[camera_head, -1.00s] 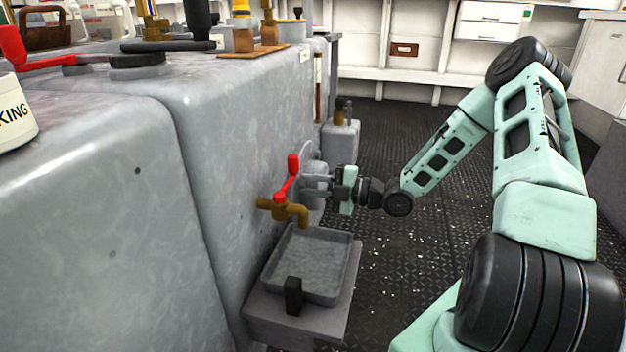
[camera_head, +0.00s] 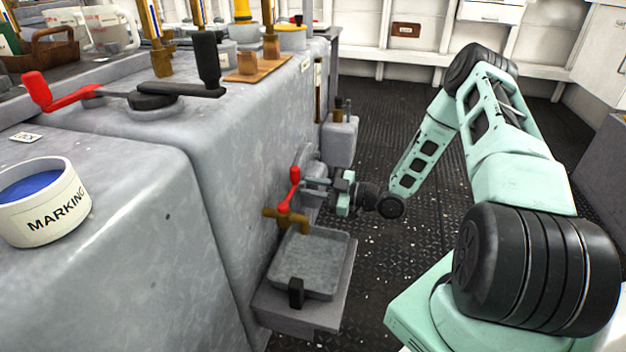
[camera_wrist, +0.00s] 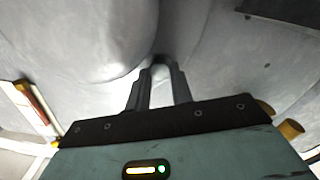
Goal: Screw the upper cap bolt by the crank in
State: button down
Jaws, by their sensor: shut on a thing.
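My gripper (camera_head: 308,184) reaches from the right to the grey side of the big machine, just behind the red-handled brass tap (camera_head: 288,206). In the wrist view its two dark fingers (camera_wrist: 160,78) are shut on a small rounded grey bolt head (camera_wrist: 160,70) that sits in a notch beside a large round grey boss (camera_wrist: 95,40). The bolt's shank and seat are hidden. In the head view the bolt is too small and covered to make out.
A grey drip tray (camera_head: 285,290) on a ledge stands below the tap, close under my gripper. A tub lettered MARKING (camera_head: 62,215) stands on the machine at the left. A small grey tank (camera_head: 340,140) is behind the gripper. The deck (camera_head: 380,130) to the right is open.

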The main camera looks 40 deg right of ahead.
jog(key=shift+s+d+f+m+p, duration=0.1)
jog(key=shift+m+p, duration=0.5)
jog(key=shift+m, duration=0.5)
jog(key=c, duration=1.2)
grip_release()
